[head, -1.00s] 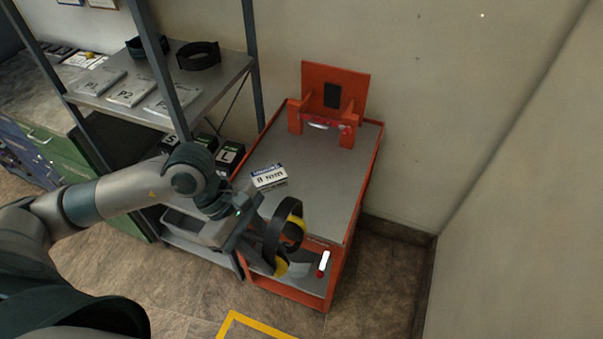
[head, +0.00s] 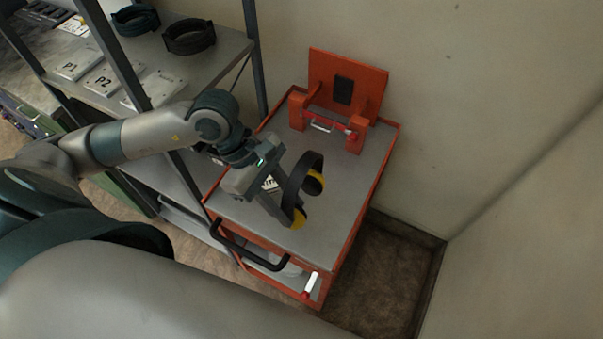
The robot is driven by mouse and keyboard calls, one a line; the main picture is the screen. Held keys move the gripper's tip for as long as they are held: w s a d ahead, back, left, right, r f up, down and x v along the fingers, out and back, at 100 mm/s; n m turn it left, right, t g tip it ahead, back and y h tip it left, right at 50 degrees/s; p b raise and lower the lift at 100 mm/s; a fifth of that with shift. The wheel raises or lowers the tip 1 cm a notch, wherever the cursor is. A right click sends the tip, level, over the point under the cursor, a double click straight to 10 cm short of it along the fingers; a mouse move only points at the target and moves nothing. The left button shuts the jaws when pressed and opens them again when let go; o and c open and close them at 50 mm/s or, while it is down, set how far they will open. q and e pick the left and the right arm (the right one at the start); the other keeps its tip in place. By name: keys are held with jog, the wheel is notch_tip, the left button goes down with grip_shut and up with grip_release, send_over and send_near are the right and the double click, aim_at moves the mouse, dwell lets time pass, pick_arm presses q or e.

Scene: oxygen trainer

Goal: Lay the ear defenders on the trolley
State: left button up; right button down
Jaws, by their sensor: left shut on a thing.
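The ear defenders (head: 291,190) have a black headband and yellow-and-black cups. My left gripper (head: 283,208) is shut on their headband and holds them over the near half of the orange trolley (head: 338,205) with its grey top. I cannot tell whether the cups touch the top. My right gripper is not in view.
An orange bracket stand (head: 343,88) stands at the trolley's far end. A black handle (head: 248,250) is at its near end. A shelf rack (head: 215,72) with black bands and labelled plates stands to the left. The trolley top's right side is clear.

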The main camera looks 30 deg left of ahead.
aim_at(312, 177)
pick_arm(q)
jog(key=shift+w, duration=0.25)
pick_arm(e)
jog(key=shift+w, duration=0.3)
